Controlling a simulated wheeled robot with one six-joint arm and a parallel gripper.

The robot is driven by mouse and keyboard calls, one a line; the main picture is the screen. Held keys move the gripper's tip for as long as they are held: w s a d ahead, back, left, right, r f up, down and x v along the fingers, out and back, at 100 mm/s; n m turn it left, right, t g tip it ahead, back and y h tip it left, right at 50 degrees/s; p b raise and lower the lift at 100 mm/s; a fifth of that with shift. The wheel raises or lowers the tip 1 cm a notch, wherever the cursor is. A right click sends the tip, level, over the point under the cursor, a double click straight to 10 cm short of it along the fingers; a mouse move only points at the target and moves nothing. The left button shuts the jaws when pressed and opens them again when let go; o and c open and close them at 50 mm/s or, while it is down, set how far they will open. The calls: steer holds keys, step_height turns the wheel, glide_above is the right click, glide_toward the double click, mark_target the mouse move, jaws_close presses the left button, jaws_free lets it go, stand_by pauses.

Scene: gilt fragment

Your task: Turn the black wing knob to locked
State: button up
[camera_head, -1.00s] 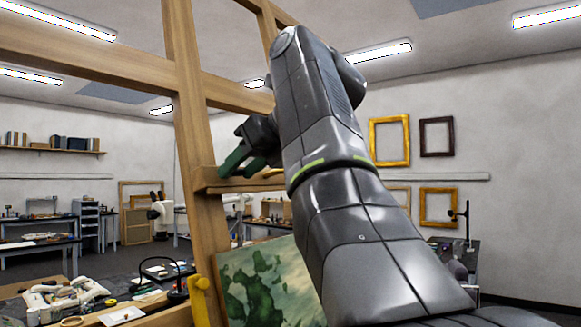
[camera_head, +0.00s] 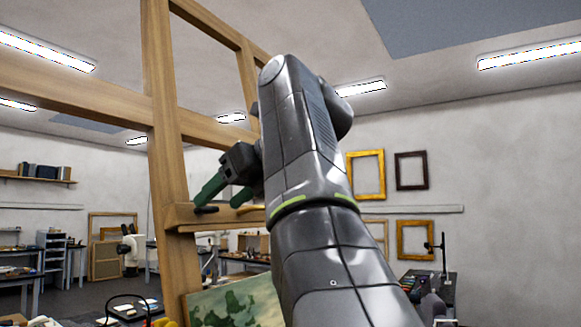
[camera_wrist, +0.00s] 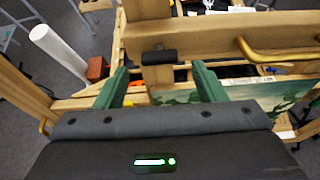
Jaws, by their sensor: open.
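The black wing knob (camera_wrist: 159,57) shows in the wrist view on the wooden easel beam, lying crosswise in the picture. In the head view a small black piece, which looks like the knob (camera_head: 206,210), sits on the easel ledge below the fingertips. My gripper (camera_head: 222,194) is open, with its two green fingers reaching left toward the ledge. In the wrist view my gripper (camera_wrist: 160,70) has one finger to each side of the knob, with nothing between them. Whether the fingers are level with the knob is unclear. The knob's markings are not readable.
The wooden easel (camera_head: 165,130) stands close on the left. A curved brass handle (camera_wrist: 275,53) is on the beam right of the knob. A green painting (camera_head: 236,303) is below the ledge. In the wrist view a white roll (camera_wrist: 60,52) stands at left.

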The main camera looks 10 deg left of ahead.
steer(key=v, duration=1.1)
steer(key=shift+a, duration=0.15)
stand_by(0.6)
steer(key=shift+x, duration=6.1)
steer(key=shift+f, duration=0.1)
